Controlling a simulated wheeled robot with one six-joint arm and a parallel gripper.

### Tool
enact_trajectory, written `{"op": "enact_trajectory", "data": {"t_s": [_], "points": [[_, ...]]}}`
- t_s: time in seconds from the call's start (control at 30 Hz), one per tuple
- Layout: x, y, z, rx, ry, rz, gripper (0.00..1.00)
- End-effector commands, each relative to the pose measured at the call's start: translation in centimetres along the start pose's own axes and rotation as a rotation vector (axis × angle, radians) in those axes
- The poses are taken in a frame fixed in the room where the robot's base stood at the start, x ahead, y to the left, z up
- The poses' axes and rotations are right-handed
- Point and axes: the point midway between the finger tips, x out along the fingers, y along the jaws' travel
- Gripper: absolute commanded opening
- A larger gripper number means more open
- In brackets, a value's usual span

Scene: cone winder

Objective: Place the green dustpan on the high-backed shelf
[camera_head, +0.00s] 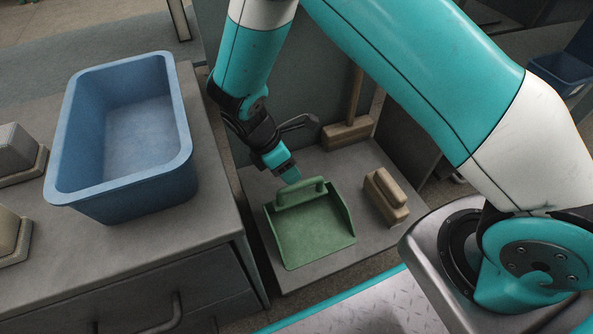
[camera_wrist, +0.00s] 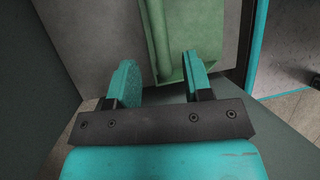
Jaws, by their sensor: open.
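The green dustpan (camera_head: 313,232) lies flat on a low grey shelf (camera_head: 340,262) with a tall grey panel (camera_head: 310,85) rising behind it. Its raised handle is toward the back. My gripper (camera_head: 290,178) is at the left end of the handle. In the wrist view my gripper (camera_wrist: 161,75) is open, its two teal fingers apart. The dustpan (camera_wrist: 198,30) shows ahead of them, with the handle (camera_wrist: 157,35) lined up with the gap. I cannot tell whether the fingers touch it. Nothing is held.
A tan brush (camera_head: 385,195) lies right of the dustpan, and a broom (camera_head: 348,132) stands behind. A blue bin (camera_head: 120,195) sits on the grey cabinet (camera_head: 165,240) at left, beside grey and cream items. Free shelf surface is limited around the dustpan.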

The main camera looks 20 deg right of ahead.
Motion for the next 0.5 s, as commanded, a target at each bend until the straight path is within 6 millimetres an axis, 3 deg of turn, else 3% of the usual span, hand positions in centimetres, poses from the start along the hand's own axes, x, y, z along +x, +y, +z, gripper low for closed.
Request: {"op": "enact_trajectory", "data": {"t_s": [0.03, 0.1, 0.37, 0.5], "points": [[-1.8, -0.1, 0.2, -0.001, 0.001, 0.002, 0.46], [-3.0, -0.1, 0.2, -0.001, 0.000, 0.001, 0.46], [-5.6, -0.1, 0.1, 0.006, 0.005, 0.001, 0.46], [-8.1, -0.7, 1.0, 0.073, 0.062, 0.011, 0.46]]}}
